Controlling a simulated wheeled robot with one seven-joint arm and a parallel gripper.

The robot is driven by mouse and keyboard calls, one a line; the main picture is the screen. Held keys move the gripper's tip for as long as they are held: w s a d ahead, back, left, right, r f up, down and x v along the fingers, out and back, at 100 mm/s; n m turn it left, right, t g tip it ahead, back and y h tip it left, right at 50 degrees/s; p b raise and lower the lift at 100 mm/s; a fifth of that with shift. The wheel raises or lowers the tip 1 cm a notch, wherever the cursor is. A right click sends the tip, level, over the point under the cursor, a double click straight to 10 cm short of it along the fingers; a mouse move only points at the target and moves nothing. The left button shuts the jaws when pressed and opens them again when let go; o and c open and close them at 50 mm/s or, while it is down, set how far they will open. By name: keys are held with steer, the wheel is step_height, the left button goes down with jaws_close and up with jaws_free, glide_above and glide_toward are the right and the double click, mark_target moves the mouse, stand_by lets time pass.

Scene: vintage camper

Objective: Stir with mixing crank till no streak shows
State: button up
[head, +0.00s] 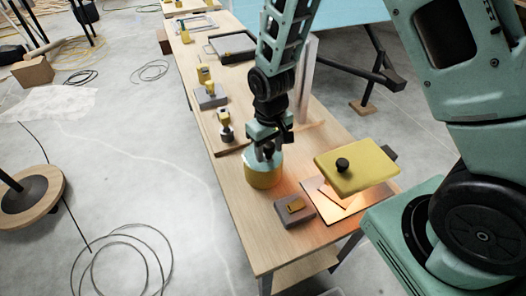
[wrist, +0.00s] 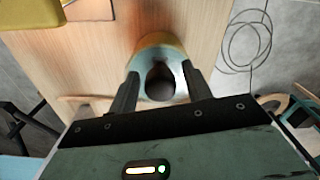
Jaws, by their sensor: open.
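A round yellow pot with a pale top (head: 264,173) stands on the wooden table, directly below my gripper (head: 267,148). In the head view my gripper and wrist hide most of the pot's top. No streaks can be made out.
A yellow slab with a black knob (head: 360,168) is over a coppery plate (head: 343,207) to the right. Several yellow-and-grey tools, including one on a block (head: 210,97), stand along the table's left side.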

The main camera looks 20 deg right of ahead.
steer(key=shift+r, duration=0.1)
steer(key=shift+r+p, duration=2)
steer(key=shift+r, duration=0.5)
step_height(320, 180, up, 17)
steer(key=b, duration=0.4)
steer(key=s+a+f+n+b, duration=0.2)
steer(key=s+a+f+b, duration=0.1)
steer(key=s, duration=0.7)
steer(key=s+a+f+n+b, duration=0.3)
steer(key=s+f, duration=0.3)
steer(key=s, duration=0.5)
steer(key=shift+s+a+f+y, duration=0.15)
steer(key=shift+a+f+y, duration=0.15)
steer(key=shift+a, duration=0.35)
